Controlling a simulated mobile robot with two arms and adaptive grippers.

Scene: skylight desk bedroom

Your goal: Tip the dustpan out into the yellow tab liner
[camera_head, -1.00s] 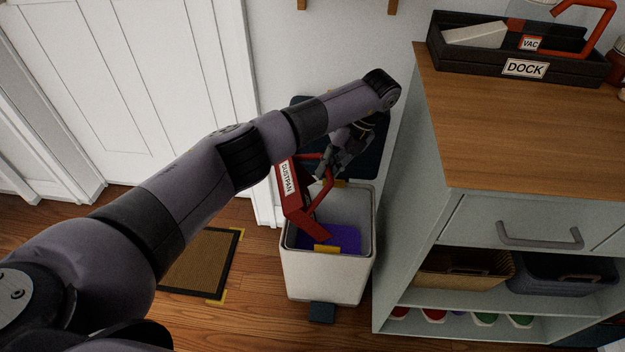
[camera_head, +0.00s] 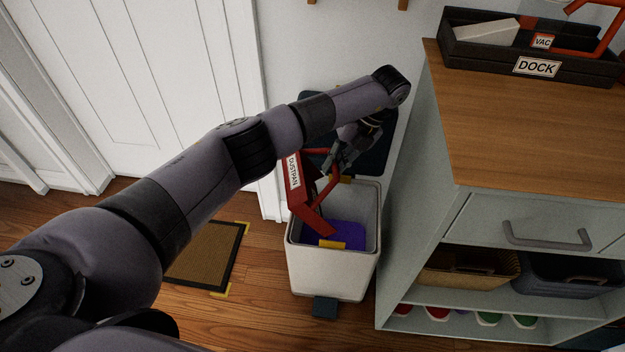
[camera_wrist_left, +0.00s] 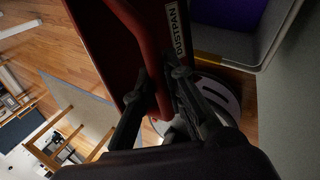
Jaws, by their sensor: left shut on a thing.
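The red dustpan (camera_head: 297,196), with a white DUSTPAN label, hangs tilted over the bin, its front edge pointing down into the opening. My left gripper (camera_head: 341,158) is shut on its red handle; the left wrist view shows the fingers (camera_wrist_left: 158,100) around the handle. The white bin (camera_head: 331,273) stands open with its dark lid raised behind. The dustpan's contents are not visible. My right gripper is not in view.
A cabinet with a wooden top (camera_head: 535,130) stands close on the bin's right. A black DOCK tray (camera_head: 528,60) sits on it. A white door (camera_head: 130,90) and a brown mat (camera_head: 205,255) are to the left. The bin's pedal (camera_head: 324,307) sticks out in front.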

